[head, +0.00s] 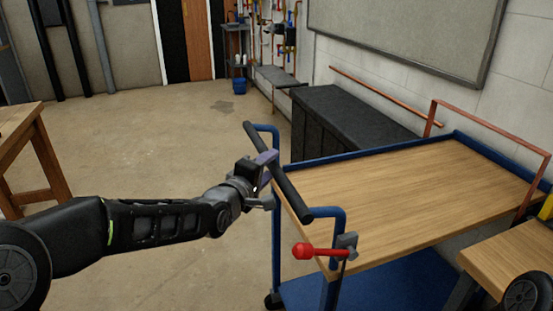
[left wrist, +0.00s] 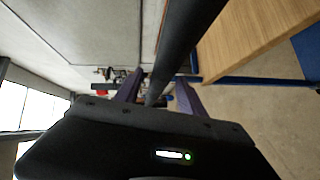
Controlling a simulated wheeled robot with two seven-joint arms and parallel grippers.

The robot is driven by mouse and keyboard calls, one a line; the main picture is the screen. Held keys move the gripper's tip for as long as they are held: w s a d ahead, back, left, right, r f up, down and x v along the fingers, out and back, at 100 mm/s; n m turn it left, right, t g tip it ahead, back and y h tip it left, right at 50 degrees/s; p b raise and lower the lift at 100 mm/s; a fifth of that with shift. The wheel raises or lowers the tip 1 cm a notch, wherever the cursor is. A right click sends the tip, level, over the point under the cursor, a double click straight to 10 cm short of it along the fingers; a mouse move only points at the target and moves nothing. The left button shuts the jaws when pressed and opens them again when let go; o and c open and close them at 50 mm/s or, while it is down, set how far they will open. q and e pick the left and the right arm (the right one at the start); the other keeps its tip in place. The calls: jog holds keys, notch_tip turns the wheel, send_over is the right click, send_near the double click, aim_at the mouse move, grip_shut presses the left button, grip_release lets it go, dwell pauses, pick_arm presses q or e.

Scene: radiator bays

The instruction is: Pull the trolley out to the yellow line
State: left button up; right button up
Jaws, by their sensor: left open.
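The trolley (head: 400,190) has a wooden top, a blue frame and a blue lower shelf (head: 385,285). Its black push handle (head: 290,185) stands on blue brackets at the near left end. A red-knobbed lever (head: 318,251) sits at the near corner below the handle. My left gripper (head: 267,180) is at the middle of the handle. In the left wrist view its purple fingers (left wrist: 160,92) are open, with the dark handle bar (left wrist: 180,45) running between them. I cannot tell whether they touch it. My right gripper is not in view. I see no yellow floor line.
A dark chest (head: 335,120) stands behind the trolley, along the wall. A wooden workbench (head: 30,150) is at the left. A small blue bucket (head: 239,86) stands far back. The concrete floor left of the trolley is clear.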

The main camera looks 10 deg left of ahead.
pick_arm(q)
jog(key=x, duration=0.5)
jog(key=shift+p, duration=0.3)
grip_shut()
dwell(1.1)
